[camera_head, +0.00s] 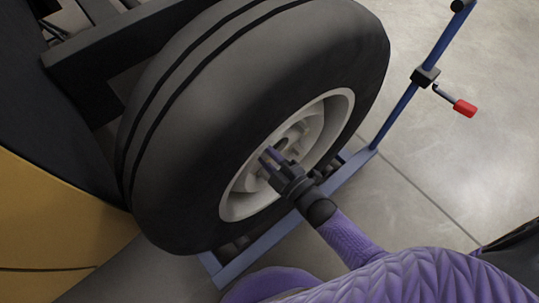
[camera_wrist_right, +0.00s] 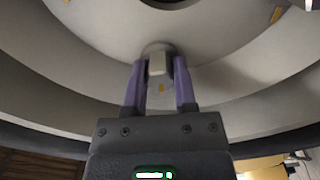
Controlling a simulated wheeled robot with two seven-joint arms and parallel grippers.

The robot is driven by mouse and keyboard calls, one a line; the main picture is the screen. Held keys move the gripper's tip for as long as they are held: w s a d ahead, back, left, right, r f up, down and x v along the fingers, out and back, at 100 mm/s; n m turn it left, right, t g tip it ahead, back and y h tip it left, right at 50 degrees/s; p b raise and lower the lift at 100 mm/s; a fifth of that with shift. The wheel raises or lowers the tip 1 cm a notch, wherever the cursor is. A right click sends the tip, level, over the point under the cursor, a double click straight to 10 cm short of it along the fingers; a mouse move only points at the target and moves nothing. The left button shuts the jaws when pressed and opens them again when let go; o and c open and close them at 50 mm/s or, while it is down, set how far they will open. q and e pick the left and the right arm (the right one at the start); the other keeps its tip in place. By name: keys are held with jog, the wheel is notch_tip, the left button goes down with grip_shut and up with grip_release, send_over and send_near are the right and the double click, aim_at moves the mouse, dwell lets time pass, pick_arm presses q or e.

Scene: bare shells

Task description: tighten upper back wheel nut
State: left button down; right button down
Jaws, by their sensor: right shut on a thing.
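The back wheel is a large black tyre (camera_head: 270,80) with a pale grey rim (camera_head: 232,205). My right gripper (camera_head: 268,158) reaches into the rim from the lower right in the head view. In the right wrist view the purple fingers of my right gripper (camera_wrist_right: 160,80) are shut on a small pale wheel nut (camera_wrist_right: 157,63), one finger on each side. The nut sits against the curved inner face of the rim (camera_wrist_right: 225,75). In the head view the nut is hidden by the gripper. My left gripper is not in view.
A blue stand (camera_head: 395,120) with a red-handled crank (camera_head: 464,107) rises right of the wheel, and its blue base (camera_head: 265,243) runs below the tyre. A yellow body panel (camera_head: 55,225) is at the left. Concrete floor (camera_head: 470,170) is open at the right.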

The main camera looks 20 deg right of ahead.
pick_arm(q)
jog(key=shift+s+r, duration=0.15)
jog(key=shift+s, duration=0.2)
pick_arm(e)
jog(key=shift+c, duration=2.1)
grip_release()
jog(key=shift+s, duration=0.1)
pick_arm(q)
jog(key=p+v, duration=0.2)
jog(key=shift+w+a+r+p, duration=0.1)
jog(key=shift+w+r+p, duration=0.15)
jog(key=shift+p, duration=0.15)
pick_arm(e)
jog(key=v, duration=0.9)
jog(key=shift+s+d, duration=0.15)
jog(key=shift+s, duration=0.2)
